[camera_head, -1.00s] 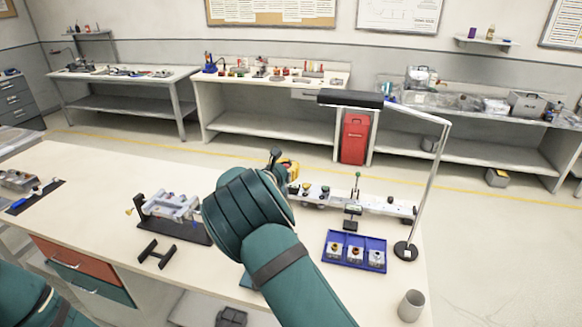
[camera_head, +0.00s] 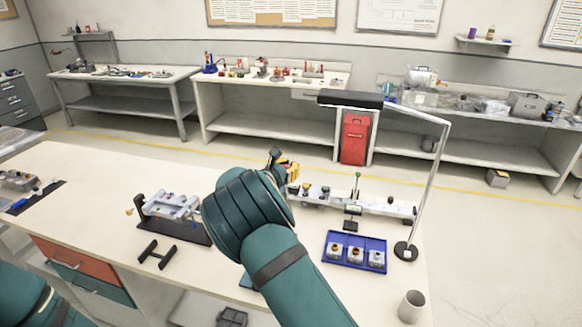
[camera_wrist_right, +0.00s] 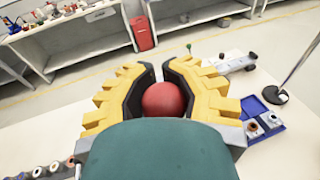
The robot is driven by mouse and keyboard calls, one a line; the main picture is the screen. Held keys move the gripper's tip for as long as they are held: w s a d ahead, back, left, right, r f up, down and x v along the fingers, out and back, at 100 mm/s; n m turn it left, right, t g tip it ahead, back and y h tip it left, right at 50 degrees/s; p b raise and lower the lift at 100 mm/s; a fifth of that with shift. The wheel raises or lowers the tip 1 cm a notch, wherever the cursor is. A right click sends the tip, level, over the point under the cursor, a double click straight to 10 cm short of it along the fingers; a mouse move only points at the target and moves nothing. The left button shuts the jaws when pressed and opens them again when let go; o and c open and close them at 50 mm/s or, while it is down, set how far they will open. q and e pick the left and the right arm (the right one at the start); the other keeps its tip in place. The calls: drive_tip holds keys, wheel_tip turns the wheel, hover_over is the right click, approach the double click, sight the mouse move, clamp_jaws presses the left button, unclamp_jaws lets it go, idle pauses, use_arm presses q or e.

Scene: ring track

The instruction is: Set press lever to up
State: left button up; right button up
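A red ball knob (camera_wrist_right: 164,99), seemingly the press lever's handle, shows in the right wrist view. My right gripper (camera_wrist_right: 160,75) has its yellow fingers with dark pads closed around both sides of this knob. The rest of the lever and the press body are hidden behind my gripper and wrist, so I cannot tell the lever's angle. In the head view my right forearm covers that spot, and only a bit of the yellow right gripper (camera_head: 291,172) shows beyond it. My left gripper is out of view; only part of my left arm shows at the lower left.
A blue tray (camera_head: 371,266) with several small parts lies right of my forearm, beside a lamp (camera_head: 405,250) on a post. A grey rail fixture (camera_head: 385,205) stands behind it. A clamp fixture (camera_head: 172,207) and a black H-shaped stand (camera_head: 157,254) are at left. A grey cup (camera_head: 411,305) stands near the front right.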

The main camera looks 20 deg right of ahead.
drive_tip(key=o, duration=0.9)
drive_tip(key=shift+w+a, duration=0.2)
drive_tip(key=shift+a, duration=0.4)
drive_tip(key=shift+d, duration=0.1)
drive_tip(key=shift+s+d, duration=0.1)
drive_tip(key=shift+d, duration=0.1)
drive_tip(key=v, duration=1.2)
